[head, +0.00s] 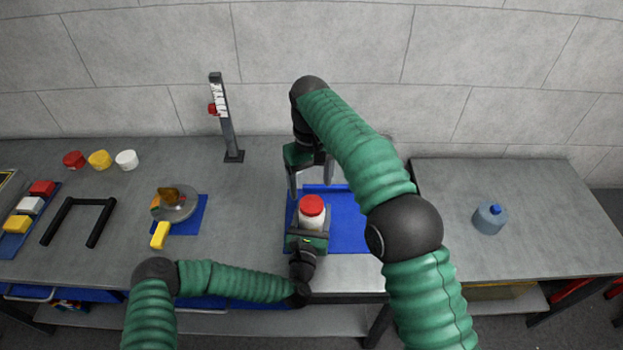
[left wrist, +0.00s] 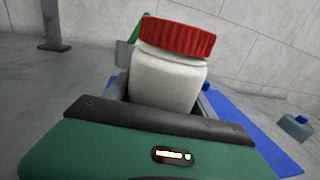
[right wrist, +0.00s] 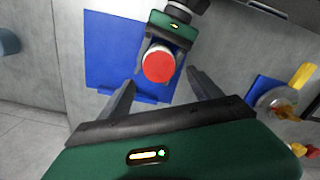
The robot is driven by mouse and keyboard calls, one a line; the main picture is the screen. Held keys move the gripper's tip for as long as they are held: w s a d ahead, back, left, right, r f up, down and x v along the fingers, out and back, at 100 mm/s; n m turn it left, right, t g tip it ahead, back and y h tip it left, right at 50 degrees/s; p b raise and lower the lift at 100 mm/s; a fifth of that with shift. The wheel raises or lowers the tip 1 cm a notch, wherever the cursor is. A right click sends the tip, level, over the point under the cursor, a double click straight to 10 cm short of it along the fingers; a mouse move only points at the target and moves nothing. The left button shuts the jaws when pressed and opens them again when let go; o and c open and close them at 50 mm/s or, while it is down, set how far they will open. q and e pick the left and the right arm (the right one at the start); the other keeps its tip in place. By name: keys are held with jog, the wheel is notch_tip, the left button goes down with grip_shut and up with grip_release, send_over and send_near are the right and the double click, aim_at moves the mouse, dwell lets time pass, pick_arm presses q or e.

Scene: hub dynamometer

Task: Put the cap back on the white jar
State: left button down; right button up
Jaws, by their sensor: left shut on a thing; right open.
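The white jar (head: 312,221) stands upright over the blue mat, with a red cap (head: 311,204) on its mouth. In the left wrist view the cap (left wrist: 178,36) sits on top of the jar (left wrist: 165,84); I cannot tell whether it is fully seated. My left gripper (head: 309,230) is shut around the jar's body from the front. My right gripper (head: 310,182) is open and empty, behind and above the jar. In the right wrist view its fingers point toward the cap (right wrist: 158,65), apart from it. The jar's lower part is hidden by my left gripper.
The blue mat (head: 347,235) lies at the table's front right. A grey post (head: 228,125) stands behind. Red, yellow and white lids (head: 126,160), a black handle frame (head: 72,204) and a round metal piece (head: 178,205) lie left.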

aim_at(312, 203)
jog(key=n, duration=0.1)
jog(key=r+n, duration=0.1)
jog(key=n, duration=0.1)
jog(key=shift+w+d+n, duration=0.1)
jog(key=shift+w+n, duration=0.05)
jog(key=shift+n, duration=0.15)
jog(key=shift+f, duration=0.1)
notch_tip(312, 203, down, 8)
jog(key=shift+r, duration=0.1)
jog(key=c, duration=1.5)
jog(key=o, duration=1.6)
jog(key=shift+o, duration=0.2)
jog(key=shift+r, duration=0.1)
